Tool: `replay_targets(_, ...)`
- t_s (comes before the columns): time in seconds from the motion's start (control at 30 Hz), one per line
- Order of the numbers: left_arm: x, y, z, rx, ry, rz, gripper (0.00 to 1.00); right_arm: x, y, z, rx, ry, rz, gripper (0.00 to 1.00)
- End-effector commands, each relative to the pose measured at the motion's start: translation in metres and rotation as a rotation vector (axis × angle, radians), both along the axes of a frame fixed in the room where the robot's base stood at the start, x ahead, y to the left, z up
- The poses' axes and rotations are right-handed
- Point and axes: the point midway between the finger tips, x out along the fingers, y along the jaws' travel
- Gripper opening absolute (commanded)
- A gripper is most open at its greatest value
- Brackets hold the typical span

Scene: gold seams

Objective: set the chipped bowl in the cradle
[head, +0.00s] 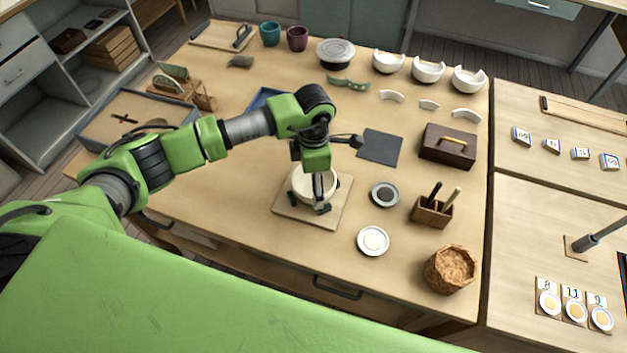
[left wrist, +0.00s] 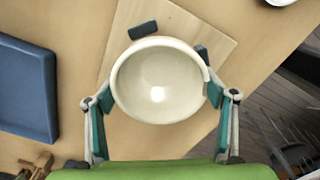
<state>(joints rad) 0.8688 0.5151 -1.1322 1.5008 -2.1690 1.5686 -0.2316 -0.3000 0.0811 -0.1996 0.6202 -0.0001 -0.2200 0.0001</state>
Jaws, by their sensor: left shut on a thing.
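The chipped bowl (head: 303,186) is cream-white and upright, with a break in its rim at the right in the left wrist view (left wrist: 158,85). My left gripper (head: 321,192) is shut on it, with one teal-padded finger on each side in the wrist view (left wrist: 160,98). The cradle (head: 337,208) is a square wooden board with dark pads, directly below the bowl; its board also shows in the wrist view (left wrist: 185,27). The bowl hides the board's middle. I cannot tell whether the bowl touches the pads. My right gripper is not in view.
Three notched white bowls (head: 428,71) and several curved shards (head: 429,104) stand at the back right. Small dishes (head: 373,240), a tool holder (head: 432,212) and a woven basket (head: 450,270) are right of the cradle. A blue tray (left wrist: 27,92) lies to its left.

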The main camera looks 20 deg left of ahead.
Motion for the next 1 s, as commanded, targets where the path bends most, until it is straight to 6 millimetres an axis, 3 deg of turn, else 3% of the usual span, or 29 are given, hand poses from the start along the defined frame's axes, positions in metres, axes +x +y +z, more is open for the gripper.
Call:
replay_targets(0.47,0.0002,-0.0001,-0.0017,-0.001,0.000,0.000,0.57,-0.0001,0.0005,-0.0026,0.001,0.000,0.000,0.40)
replay_targets(0.5,0.0001,0.0000,-0.0018,-0.001,0.000,0.000,0.84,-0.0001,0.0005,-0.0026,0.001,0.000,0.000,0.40)
replay_targets(0.57,0.0001,0.0000,-0.0018,0.000,0.000,0.000,0.95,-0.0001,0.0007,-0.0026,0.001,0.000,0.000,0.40)
replay_targets(1.0,-0.0003,0.0001,-0.0024,0.000,0.001,0.000,1.00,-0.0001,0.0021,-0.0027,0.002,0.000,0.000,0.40)
